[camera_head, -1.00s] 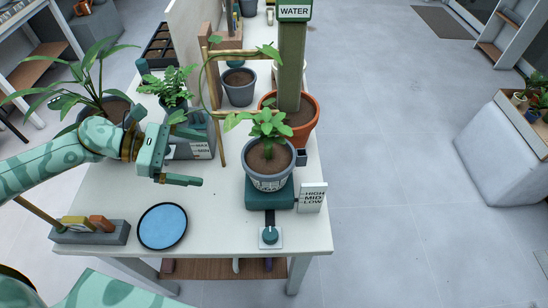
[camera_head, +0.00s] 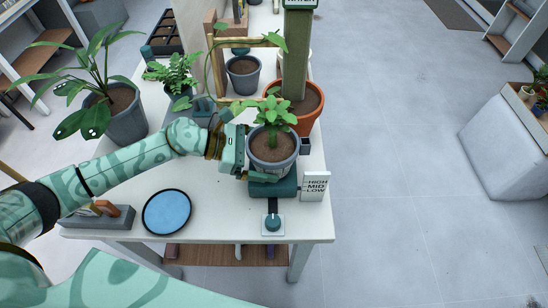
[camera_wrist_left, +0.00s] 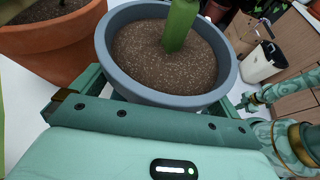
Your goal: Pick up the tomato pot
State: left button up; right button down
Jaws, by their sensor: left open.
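The tomato pot (camera_head: 285,168) is a ribbed grey-blue pot with dark soil and a leafy green plant. It stands upright on a dark green block (camera_head: 288,188) near the table's front right. My left gripper (camera_head: 262,165) is open at the left of the pot. One finger lies low along the pot's near side; the other is mostly hidden behind it. In the left wrist view the pot's rim (camera_wrist_left: 228,75) is between the open fingers, close to the palm; finger contact is unclear. At the right of that view are parts of my other arm; its jaws are not clear.
A HIGH-MID-LOW sign (camera_head: 315,186) and a knob (camera_head: 272,223) are in front. A blue round plate (camera_head: 167,212) lies left. A large-leaved plant's pot (camera_head: 125,118) stands further left.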

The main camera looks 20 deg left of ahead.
pick_arm(q)
jog(key=c, duration=0.8)
jog(key=shift+r, duration=0.1)
